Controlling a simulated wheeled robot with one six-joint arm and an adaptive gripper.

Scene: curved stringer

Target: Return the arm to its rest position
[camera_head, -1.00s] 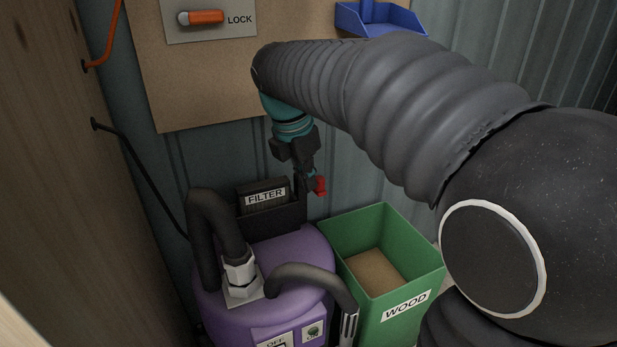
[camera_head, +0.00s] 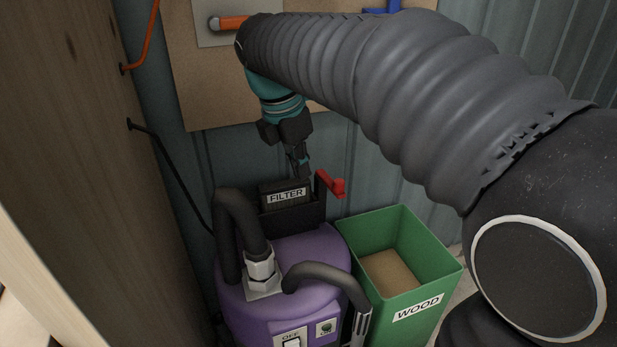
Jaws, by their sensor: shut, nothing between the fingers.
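My gripper (camera_head: 301,172) hangs down from my dark ribbed arm, below a teal wrist section. It is shut and empty. Its tips are just above and behind the black filter box (camera_head: 287,196), near its right end. I cannot tell whether they touch it.
A purple vacuum (camera_head: 290,262) with grey hoses stands below the filter box. A green bin (camera_head: 425,270) labelled WOOD is to its right. A wooden panel (camera_head: 90,170) rises at the left. A board (camera_head: 190,85) with an orange lock handle (camera_head: 233,22) hangs behind.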

